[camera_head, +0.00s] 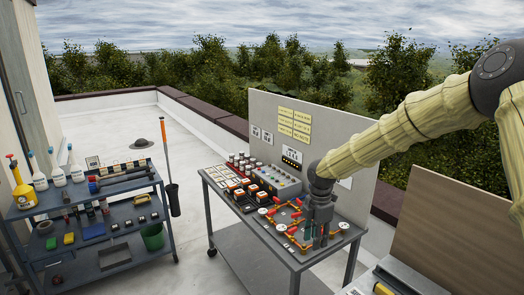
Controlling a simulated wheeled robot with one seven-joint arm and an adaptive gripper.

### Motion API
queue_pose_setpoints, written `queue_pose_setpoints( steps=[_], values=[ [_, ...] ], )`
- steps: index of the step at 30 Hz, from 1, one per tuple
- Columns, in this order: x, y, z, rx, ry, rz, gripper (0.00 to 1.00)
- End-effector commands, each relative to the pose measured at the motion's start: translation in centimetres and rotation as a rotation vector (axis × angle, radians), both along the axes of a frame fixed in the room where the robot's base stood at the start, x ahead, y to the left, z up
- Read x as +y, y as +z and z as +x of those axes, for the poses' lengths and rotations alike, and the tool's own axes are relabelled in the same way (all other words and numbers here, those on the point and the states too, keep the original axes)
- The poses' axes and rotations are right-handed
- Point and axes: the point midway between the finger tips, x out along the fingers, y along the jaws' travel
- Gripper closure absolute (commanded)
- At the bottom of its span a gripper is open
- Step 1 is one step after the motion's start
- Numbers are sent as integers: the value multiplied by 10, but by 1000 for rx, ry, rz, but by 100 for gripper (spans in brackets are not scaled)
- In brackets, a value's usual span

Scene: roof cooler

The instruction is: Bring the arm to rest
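My arm, covered in a pale yellow ribbed sleeve (400,125), reaches from the right edge of the head view across to the left and down. My gripper (317,240) points down over the right part of the grey work table (262,226), among copper-coloured pipes and red-handled valves (270,211). The fingertips are small and dark against the fittings, so I cannot tell whether they are apart or closed, or touch anything. The gripper hides part of the pipework behind it.
A grey panel with yellow labels (294,123) stands behind the table. A blue-grey shelf cart (90,237) with bottles and tools is at the left. A wooden board (450,225) stands at the right. Open pale roof floor (118,130) lies beyond the cart.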

Motion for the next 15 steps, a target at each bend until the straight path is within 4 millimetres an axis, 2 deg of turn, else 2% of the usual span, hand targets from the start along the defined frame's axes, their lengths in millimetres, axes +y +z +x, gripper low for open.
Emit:
queue_pose_setpoints(
  steps=[1, 5, 10, 15],
  values=[
    [1, 1, -7, -2, -3, 2, 66],
    [9, -25, -22, 10, -59, 25, 66],
    [20, -69, -32, 38, -144, 56, 66],
    [31, -118, -59, 68, -262, 89, 66]
  ],
)
